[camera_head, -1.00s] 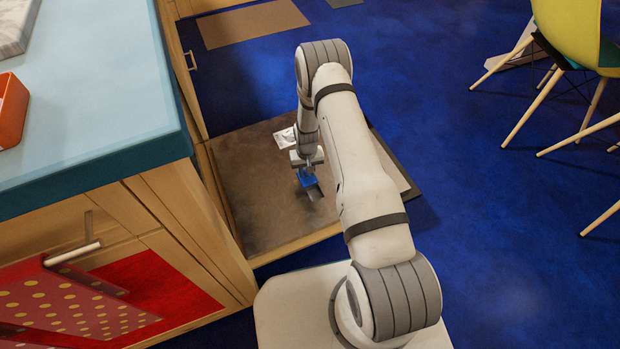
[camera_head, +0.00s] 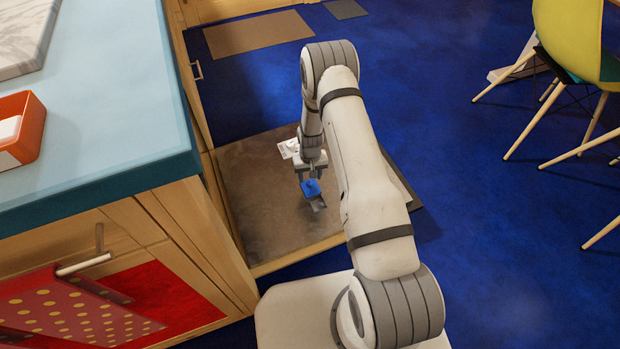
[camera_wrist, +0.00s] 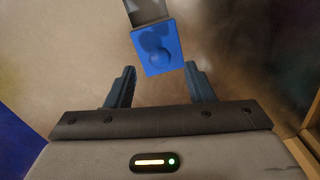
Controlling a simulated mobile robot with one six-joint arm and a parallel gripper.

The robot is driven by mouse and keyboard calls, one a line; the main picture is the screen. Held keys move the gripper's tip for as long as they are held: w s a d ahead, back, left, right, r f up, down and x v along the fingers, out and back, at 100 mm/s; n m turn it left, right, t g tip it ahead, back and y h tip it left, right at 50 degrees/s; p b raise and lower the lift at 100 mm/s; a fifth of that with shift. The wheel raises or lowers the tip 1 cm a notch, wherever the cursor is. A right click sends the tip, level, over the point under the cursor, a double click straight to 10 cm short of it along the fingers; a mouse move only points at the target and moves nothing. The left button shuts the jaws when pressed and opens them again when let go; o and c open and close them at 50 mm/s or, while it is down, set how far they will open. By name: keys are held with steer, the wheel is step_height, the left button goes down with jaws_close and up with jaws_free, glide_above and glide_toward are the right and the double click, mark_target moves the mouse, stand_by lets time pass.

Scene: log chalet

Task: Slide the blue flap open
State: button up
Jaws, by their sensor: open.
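The blue flap (camera_wrist: 158,47) is a small blue plate with a round knob, seen ahead of my fingertips in the wrist view. It also shows in the head view (camera_head: 310,187), low over the brown surface. A grey piece (camera_wrist: 146,10) adjoins the flap at the top of the wrist view. My gripper (camera_wrist: 160,82) is open, its two dark fingers spread wide with nothing between them. The flap lies just beyond the fingers, apart from them. In the head view my gripper (camera_head: 311,175) is right by the flap and partly hides what is around it.
The flap's brown low surface (camera_head: 245,200) stands beside a wooden cabinet with a blue counter (camera_head: 120,110). A white paper-like item (camera_head: 288,148) lies behind my gripper. An orange box (camera_head: 30,130) is on the counter. Chairs (camera_head: 575,60) stand far right; blue floor between is clear.

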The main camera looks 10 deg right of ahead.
steer(key=shift+r+p, duration=0.45)
steer(key=shift+r, duration=1.5)
step_height(320, 180, up, 22)
steer(key=p, duration=0.7)
step_height(320, 180, up, 22)
steer(key=t+p, duration=0.1)
steer(key=p, duration=0.6)
glide_above(310, 181)
steer(key=s, duration=0.6)
steer(key=s+r+p, duration=0.8)
steer(key=s+r, duration=0.3)
steer(key=r, duration=0.4)
steer(key=s+d+r+t+p, duration=0.1)
steer(key=s+r+p, duration=0.7)
steer(key=s+r, duration=0.4)
step_height(310, 181, up, 4)
steer(key=shift+s+d+r+t, duration=0.15)
steer(key=shift+s+d+t, duration=0.05)
steer(key=shift+s+t, duration=0.1)
steer(key=shift+c, duration=0.6)
